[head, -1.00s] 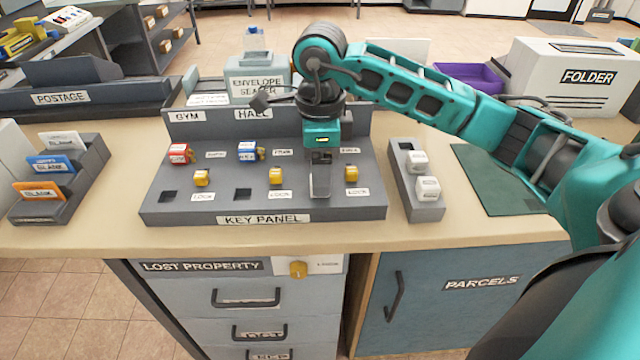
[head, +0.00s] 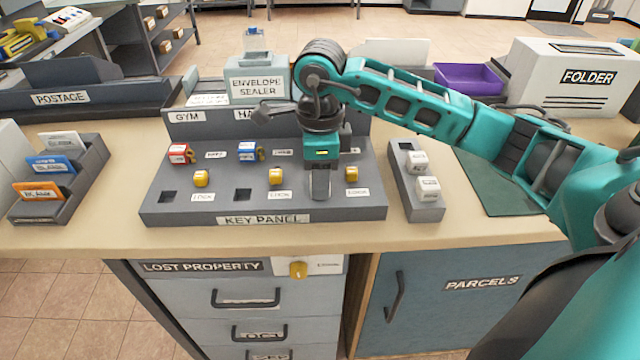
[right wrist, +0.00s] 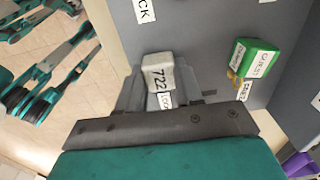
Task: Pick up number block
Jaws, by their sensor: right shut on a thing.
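My right gripper (head: 320,194) is over the right part of the grey key panel (head: 270,218), near its bottom row. In the right wrist view it is shut on a white number block (right wrist: 158,72) marked 722. The head view hides this block behind the fingers, and I cannot tell whether it sits in a slot. Two other white blocks, a rear one (head: 417,162) and a front one (head: 428,188), sit in the narrow grey holder (head: 407,190) to the right; its back place is empty. My left gripper is not in view.
Dark empty slots (head: 167,197) and (head: 242,194) show on the panel. Yellow knobs (head: 276,177) and red (head: 180,153) and blue (head: 248,152) tags stand on it; a green tag (right wrist: 257,60) is right of the held block. A green mat (head: 490,170) lies farther right.

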